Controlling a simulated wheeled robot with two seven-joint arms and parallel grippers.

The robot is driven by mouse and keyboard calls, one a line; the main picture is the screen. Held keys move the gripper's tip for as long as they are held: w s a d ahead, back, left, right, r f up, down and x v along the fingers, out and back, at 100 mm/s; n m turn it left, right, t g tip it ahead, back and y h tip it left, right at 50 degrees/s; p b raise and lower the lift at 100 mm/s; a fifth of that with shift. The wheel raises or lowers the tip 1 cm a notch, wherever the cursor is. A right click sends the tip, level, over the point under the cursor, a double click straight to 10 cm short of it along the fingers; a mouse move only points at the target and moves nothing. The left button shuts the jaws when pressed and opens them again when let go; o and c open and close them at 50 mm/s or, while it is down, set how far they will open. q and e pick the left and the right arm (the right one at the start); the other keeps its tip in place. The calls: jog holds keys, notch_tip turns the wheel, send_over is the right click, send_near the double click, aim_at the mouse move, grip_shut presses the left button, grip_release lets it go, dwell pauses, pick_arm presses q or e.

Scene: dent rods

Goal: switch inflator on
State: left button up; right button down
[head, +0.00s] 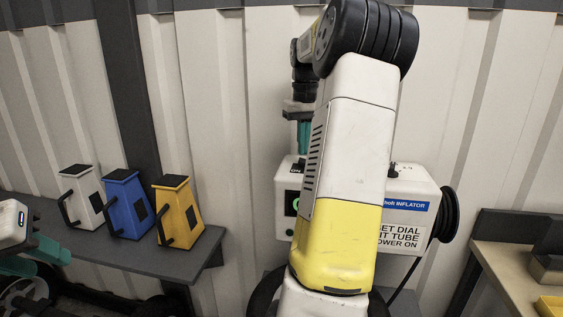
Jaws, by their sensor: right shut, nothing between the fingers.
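The inflator (413,190) is a white box against the wall, with a blue name label and a text panel (400,236) ending in "POWER ON". A dark panel with a green mark (291,203) shows at its left front. My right arm stands in front and hides its middle. A small black part (393,170) sticks up on its top, right of the arm. My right gripper (304,138), with teal fingers pointing down, is shut and empty above the inflator's top left; contact cannot be told. My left gripper (40,256) is at the left edge, its teal fingers apart and empty.
White, blue (127,205) and yellow (178,213) canisters with black handles stand on a grey shelf (150,255) at left. A black round reel (447,214) is on the inflator's right side. A wooden-topped bench (508,275) stands at right.

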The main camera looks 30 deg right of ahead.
aim_at(302, 160)
jog(key=shift+f, duration=1.2)
dwell(0.6)
jog(key=shift+r, duration=3.55)
jog(key=shift+a, duration=0.1)
